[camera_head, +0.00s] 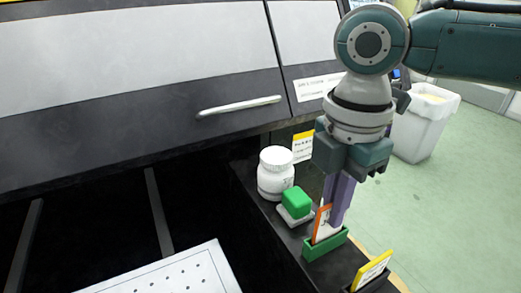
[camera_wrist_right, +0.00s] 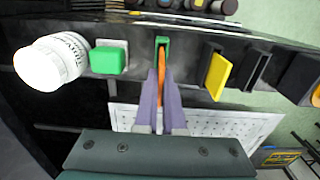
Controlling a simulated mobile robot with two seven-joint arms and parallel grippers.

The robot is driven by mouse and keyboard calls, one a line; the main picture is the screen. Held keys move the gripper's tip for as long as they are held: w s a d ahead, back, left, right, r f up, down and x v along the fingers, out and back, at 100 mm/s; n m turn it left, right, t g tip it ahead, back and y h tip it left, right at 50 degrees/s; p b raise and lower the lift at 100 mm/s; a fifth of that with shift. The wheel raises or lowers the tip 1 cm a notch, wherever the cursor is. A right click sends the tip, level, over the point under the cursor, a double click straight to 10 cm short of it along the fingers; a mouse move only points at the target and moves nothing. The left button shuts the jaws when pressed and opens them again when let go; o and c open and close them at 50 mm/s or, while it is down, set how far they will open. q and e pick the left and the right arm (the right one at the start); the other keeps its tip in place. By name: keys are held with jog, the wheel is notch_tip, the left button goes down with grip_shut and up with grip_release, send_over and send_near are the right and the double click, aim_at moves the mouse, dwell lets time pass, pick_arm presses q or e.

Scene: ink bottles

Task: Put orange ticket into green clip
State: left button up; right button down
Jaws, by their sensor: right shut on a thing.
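The orange ticket (camera_head: 321,224) is orange-edged with a white face and stands upright at the green clip (camera_head: 312,253), its lower edge at the clip's top. How deep it sits in the slot I cannot tell. My right gripper (camera_head: 338,205) comes from above with purple fingers shut on the ticket. In the right wrist view, the ticket (camera_wrist_right: 161,64) shows edge-on between the fingertips (camera_wrist_right: 160,92), lined up with the green clip (camera_wrist_right: 162,41). My left gripper is not in view.
A white bottle (camera_head: 275,175) and a green block (camera_head: 296,202) on a pale base stand left of the clip. A yellow ticket (camera_head: 373,268) stands in a dark holder to the right. Another yellow-topped card (camera_head: 303,144) is behind. A white perforated tray (camera_head: 175,277) lies front left.

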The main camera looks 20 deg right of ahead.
jog(key=shift+f, duration=0.8)
dwell(0.4)
jog(key=c, duration=0.9)
grip_release()
jog(key=shift+c, duration=0.2)
jog(key=shift+r, duration=0.1)
notch_tip(320, 180, up, 10)
jog(key=shift+f, duration=0.1)
jog(key=shift+f, duration=0.1)
